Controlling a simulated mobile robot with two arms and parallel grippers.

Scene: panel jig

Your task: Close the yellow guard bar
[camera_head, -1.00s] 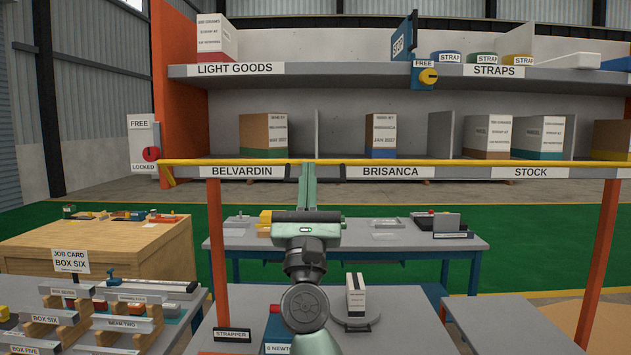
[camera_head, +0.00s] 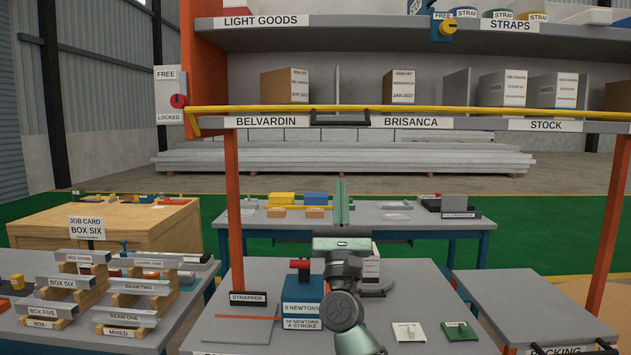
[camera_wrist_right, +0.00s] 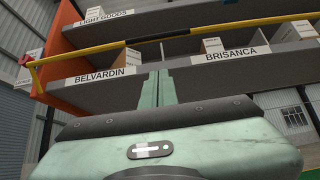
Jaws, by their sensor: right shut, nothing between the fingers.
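The yellow guard bar (camera_head: 440,110) runs level across the front of the lower shelf. It has a black handle (camera_head: 340,118) near the gap between the BELVARDIN and BRISANCA labels. The bar's left end is by a white FREE/LOCKED plate (camera_head: 169,95) with a red knob (camera_head: 178,101), closer to LOCKED. My right gripper (camera_head: 341,185) is shut and empty, pointing up, below the handle and apart from it in the picture. In the right wrist view the shut fingers (camera_wrist_right: 157,88) stand below the yellow bar (camera_wrist_right: 95,54) and its black section (camera_wrist_right: 142,42). My left gripper is out of view.
Cartons (camera_head: 285,86) stand on the lower shelf. An orange post (camera_head: 233,200) and another on the right (camera_head: 610,220) flank the work area. A grey table (camera_head: 245,275) below holds a blue box (camera_head: 303,290). A bench with labelled beams (camera_head: 75,285) is at left.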

